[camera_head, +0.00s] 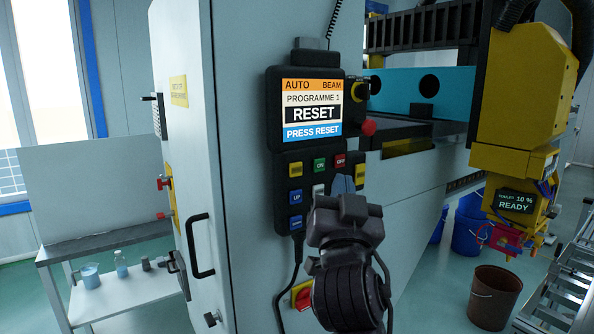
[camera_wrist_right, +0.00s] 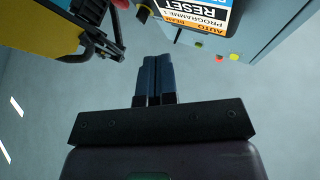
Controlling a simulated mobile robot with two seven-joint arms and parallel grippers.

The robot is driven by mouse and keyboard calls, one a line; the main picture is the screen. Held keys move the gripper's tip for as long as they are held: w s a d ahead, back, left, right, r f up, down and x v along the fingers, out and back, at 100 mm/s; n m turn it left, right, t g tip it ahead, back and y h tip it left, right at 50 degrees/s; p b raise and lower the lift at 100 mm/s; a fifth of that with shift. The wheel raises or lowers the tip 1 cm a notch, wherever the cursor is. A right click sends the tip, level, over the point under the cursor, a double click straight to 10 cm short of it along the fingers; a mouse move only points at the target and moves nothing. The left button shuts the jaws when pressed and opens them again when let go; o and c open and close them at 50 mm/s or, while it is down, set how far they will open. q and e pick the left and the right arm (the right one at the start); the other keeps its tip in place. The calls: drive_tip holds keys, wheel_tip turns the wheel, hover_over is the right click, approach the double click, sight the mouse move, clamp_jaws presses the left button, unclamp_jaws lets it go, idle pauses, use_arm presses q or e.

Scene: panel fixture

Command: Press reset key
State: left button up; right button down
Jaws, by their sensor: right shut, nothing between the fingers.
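The control pendant (camera_head: 308,152) hangs on the grey cabinet. Its screen (camera_head: 312,110) reads "PROGRAMME 1", "RESET" and "PRESS RESET". Below are a yellow key (camera_head: 296,169), a green ON key (camera_head: 320,165), a red key (camera_head: 340,160), blue keys (camera_head: 296,197) and a pale key (camera_head: 319,190). I cannot read a reset label on any key. My right gripper (camera_head: 342,184) is shut and empty, in front of the lower right keys and hiding some; contact cannot be told. In the right wrist view its fingers (camera_wrist_right: 154,78) are together and the screen (camera_wrist_right: 205,15) appears upside down.
A red knob (camera_head: 369,128) sticks out right of the pendant. A black door handle (camera_head: 199,246) and a red-and-yellow switch (camera_head: 302,295) are on the cabinet. A yellow machine head (camera_head: 520,100) stands at right, above a brown bucket (camera_head: 494,297).

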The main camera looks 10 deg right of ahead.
sight(296, 170)
drive_tip(key=shift+w, duration=0.1)
idle(0.3)
use_arm(q)
wheel_tip(296, 170, down, 2)
drive_tip(key=shift+f+b, duration=0.2)
drive_tip(key=shift+b, duration=0.95)
use_arm(e)
drive_tip(key=w+a, duration=0.1)
drive_tip(key=w, duration=0.1)
drive_tip(key=w+a, duration=0.1)
drive_tip(key=w, duration=0.2)
drive_tip(key=w+a, duration=0.1)
drive_tip(key=w, duration=0.2)
use_arm(q)
drive_tip(key=shift+s+f, duration=0.1)
drive_tip(key=shift+s, duration=0.05)
drive_tip(key=shift+s+f, duration=0.35)
drive_tip(key=shift+s, duration=0.15)
drive_tip(key=shift+w+r, duration=0.1)
drive_tip(key=shift+w, duration=0.05)
drive_tip(key=shift+w+r, duration=0.3)
drive_tip(key=shift+w, duration=0.15)
drive_tip(key=shift+s+f, duration=0.1)
drive_tip(key=shift+s, duration=0.05)
